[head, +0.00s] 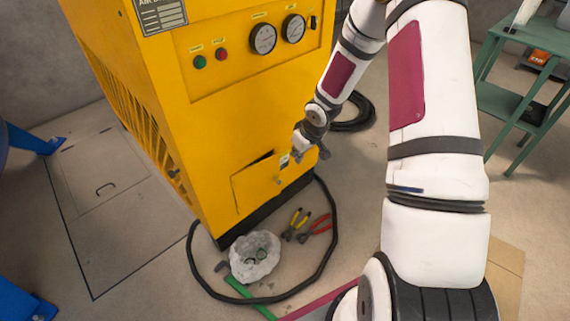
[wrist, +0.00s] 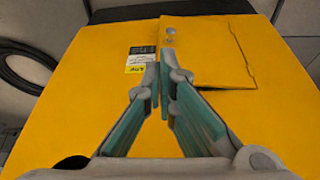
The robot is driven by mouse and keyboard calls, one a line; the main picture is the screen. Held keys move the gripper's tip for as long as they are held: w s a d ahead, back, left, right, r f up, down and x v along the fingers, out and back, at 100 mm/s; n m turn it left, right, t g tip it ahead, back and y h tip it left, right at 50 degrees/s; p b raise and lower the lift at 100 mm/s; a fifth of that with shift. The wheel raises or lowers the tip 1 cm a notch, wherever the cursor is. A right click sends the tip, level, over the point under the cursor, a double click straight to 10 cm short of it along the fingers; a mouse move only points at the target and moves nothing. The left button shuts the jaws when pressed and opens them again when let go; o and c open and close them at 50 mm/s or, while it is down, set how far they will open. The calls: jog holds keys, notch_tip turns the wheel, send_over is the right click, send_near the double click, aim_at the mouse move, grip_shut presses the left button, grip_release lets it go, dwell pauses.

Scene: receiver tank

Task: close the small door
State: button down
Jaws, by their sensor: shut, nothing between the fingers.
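The small door (head: 258,188) is a yellow panel low on the front of the yellow cabinet (head: 225,115). A dark gap shows along its top edge in the head view, so it stands slightly ajar. In the wrist view the small door (wrist: 208,55) has a round latch and a dark line along one edge. My gripper (head: 300,150) is shut and empty, close to the door's upper right corner. In the wrist view my gripper's fingertips (wrist: 158,72) are together over the door's edge, next to a label (wrist: 140,60). I cannot tell whether they touch the door.
A green shelf (head: 515,90) stands at the right. A floor hatch (head: 100,180) lies at the left. My arm covers much of the right side.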

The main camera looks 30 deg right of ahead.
jog(key=w+a+f+b, duration=0.1)
jog(key=w+f+b, duration=0.4)
jog(key=w+f, duration=0.2)
jog(key=shift+w+f+m+b, duration=0.3)
jog(key=shift+f+m+b, duration=0.1)
jog(key=shift+f, duration=0.75)
jog(key=shift+w+r+p, duration=0.1)
jog(key=shift+p, duration=0.2)
jog(key=shift+w+a+n+y+p, duration=0.15)
jog(key=shift+w+n+y+p, duration=0.55)
jog(key=shift+w+n+p, duration=2.1)
jog(key=shift+s+m+p, duration=0.85)
jog(key=shift+m, duration=0.15)
